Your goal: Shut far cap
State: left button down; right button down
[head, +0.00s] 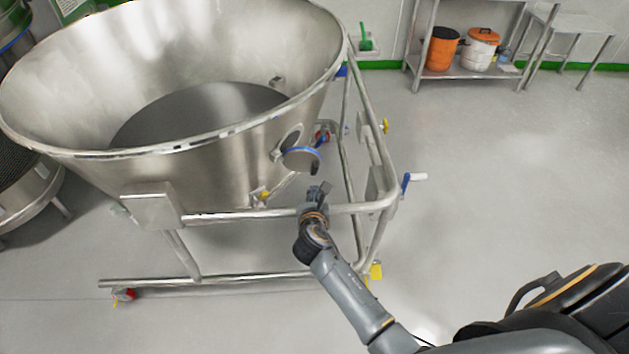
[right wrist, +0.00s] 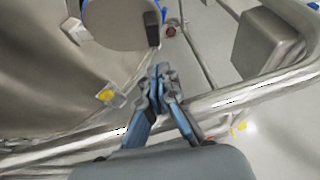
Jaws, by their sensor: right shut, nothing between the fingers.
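The cap (head: 302,159) is a round grey disc with a blue rim, on the right side of the big steel bowl (head: 215,165). It stands swung out from a round port (head: 291,138) in the bowl wall, so it is open. In the right wrist view the cap (right wrist: 118,22) is at the top, with a dark block at its edge. My right gripper (head: 321,188) is shut and empty, just below and right of the cap and apart from it. In the right wrist view its fingertips (right wrist: 160,74) meet below the cap. My left gripper is not in view.
A steel tube frame (head: 365,208) surrounds the bowl, with a rail passing by my right gripper. A blue-handled fitting (head: 406,183) sticks out from the frame's right side. A shelf (head: 455,70) with orange and white containers stands at the back. The floor to the right is clear.

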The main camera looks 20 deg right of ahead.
aim_at(315, 174)
jog(key=shift+w+d+r, duration=0.1)
jog(key=shift+w+d, duration=0.2)
jog(key=shift+w, duration=0.4)
jog(key=shift+w+d+r, duration=0.1)
jog(key=shift+w+d, duration=0.2)
jog(key=shift+w, duration=0.35)
jog(key=shift+w+d, duration=0.3)
jog(key=shift+w, duration=0.4)
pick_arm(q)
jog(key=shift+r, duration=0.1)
